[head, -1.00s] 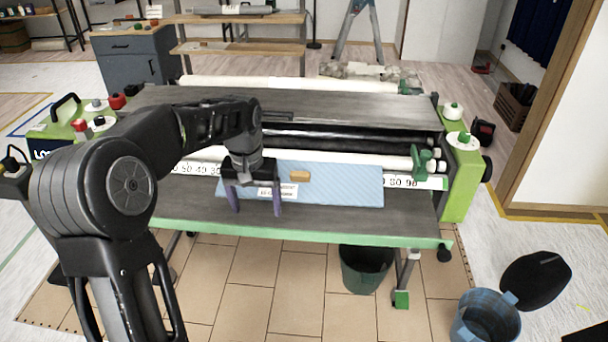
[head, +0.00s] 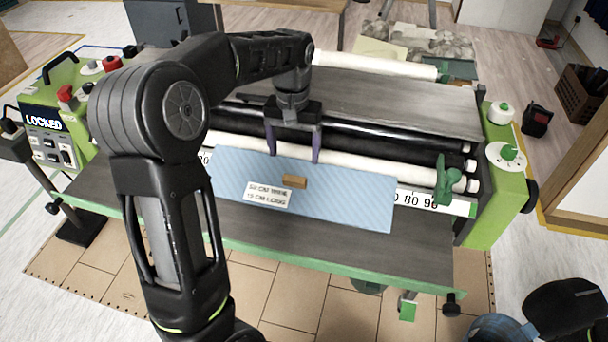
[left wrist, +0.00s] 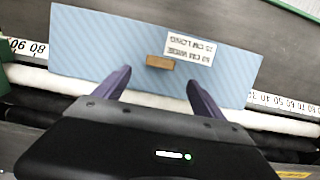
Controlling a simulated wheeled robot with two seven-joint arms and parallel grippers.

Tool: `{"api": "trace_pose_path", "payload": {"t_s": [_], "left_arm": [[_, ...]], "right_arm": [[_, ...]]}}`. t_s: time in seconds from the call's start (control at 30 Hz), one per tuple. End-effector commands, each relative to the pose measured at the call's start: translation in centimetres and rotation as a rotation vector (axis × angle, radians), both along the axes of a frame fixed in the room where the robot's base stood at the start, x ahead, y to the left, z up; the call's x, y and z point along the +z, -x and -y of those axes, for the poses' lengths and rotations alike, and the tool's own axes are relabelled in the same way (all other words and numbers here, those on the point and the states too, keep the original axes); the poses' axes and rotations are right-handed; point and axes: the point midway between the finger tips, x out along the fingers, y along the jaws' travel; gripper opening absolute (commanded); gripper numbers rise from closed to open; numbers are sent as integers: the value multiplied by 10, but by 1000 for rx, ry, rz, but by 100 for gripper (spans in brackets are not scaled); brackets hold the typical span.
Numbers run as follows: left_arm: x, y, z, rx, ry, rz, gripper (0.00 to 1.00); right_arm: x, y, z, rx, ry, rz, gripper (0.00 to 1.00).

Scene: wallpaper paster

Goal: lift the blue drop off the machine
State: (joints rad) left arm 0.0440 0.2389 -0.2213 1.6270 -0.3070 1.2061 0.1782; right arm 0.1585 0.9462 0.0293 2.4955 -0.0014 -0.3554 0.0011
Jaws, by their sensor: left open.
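The blue drop (head: 340,195) is a flat light-blue striped sheet lying on the front of the machine, over the number scale. It carries a small tan block (head: 294,182) and a white size label (head: 268,194). In the left wrist view the blue drop (left wrist: 110,45) lies beyond my fingertips, with the tan block (left wrist: 160,62) between and ahead of them. My left gripper (head: 295,160) is open and empty, its purple fingers pointing down at the sheet's back edge near the white roller. It also shows in the left wrist view (left wrist: 158,82). My right gripper is not in view.
The green and grey machine (head: 400,262) has rollers (head: 400,168) behind the sheet and a green clamp (head: 447,180) at right. A blue bucket (head: 492,330) and black lid are on the floor at lower right.

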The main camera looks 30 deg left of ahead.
Motion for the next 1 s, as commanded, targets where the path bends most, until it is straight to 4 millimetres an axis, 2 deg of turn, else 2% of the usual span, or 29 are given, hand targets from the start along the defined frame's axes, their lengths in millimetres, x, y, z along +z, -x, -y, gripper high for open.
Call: {"api": "trace_pose_path", "payload": {"t_s": [0.23, 0.5, 0.83, 1.0], "left_arm": [[-2, 0, 0, 0, 0, 0, 80], [-25, 0, 0, 0, 0, -1, 80], [-28, -1, 0, 0, 0, 0, 80], [-45, -2, 0, 1, 1, -5, 80]], "right_arm": [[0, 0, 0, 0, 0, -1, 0], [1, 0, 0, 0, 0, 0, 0], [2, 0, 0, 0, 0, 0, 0], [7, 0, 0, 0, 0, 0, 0]]}}
